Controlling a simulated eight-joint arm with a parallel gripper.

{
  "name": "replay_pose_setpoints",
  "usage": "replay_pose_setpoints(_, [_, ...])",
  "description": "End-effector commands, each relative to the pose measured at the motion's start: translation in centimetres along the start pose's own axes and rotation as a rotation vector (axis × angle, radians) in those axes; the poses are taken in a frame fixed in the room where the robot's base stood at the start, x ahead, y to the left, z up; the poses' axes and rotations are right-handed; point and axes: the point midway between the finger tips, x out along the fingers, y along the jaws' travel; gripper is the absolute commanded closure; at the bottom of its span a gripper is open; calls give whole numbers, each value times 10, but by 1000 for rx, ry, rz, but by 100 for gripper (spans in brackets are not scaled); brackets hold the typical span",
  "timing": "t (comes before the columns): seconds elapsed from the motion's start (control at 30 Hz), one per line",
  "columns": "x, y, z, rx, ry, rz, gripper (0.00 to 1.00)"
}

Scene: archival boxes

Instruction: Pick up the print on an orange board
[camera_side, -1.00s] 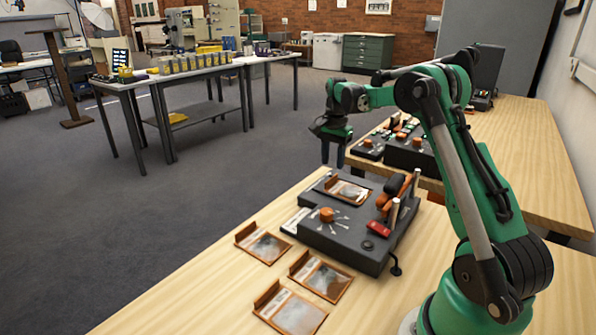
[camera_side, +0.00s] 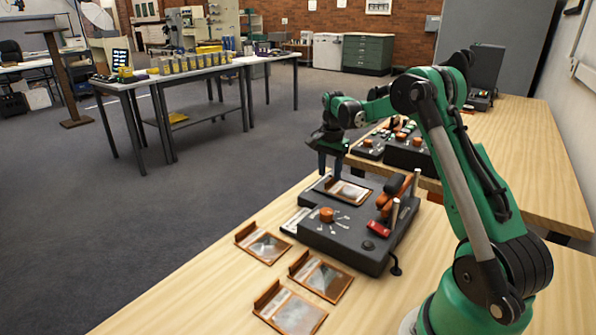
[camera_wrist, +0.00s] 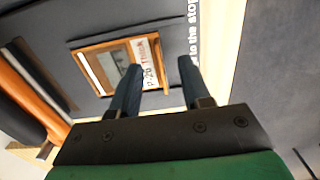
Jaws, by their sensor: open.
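A print on an orange board (camera_side: 349,191) lies on top of the dark grey device, with a raised orange lip along one edge. It also shows in the wrist view (camera_wrist: 118,62), with a pale lettered strip along one side, partly behind a finger. My gripper (camera_side: 333,172) is open and empty, with its fingers pointing down over the far left end of the device, close to this board. In the wrist view my two fingers (camera_wrist: 160,66) stand apart at the lettered side of the board. I cannot tell whether they touch it.
Three similar orange boards with prints (camera_side: 263,245) (camera_side: 320,275) (camera_side: 290,310) lie on the wooden table left of and in front of the device (camera_side: 345,240). The device carries an orange knob (camera_side: 327,214), a red block (camera_side: 380,228) and upright pale posts. Another device (camera_side: 405,155) stands behind.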

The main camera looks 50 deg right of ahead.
Motion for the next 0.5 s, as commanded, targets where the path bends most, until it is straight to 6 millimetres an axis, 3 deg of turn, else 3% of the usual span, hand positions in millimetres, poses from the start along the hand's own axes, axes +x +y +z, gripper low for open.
replay_pose_setpoints(0.2, [21,0,0,0,0,0,58])
replay_pose_setpoints(0.47, [23,0,0,0,0,0,58])
replay_pose_setpoints(0.5, [23,0,0,0,0,0,69])
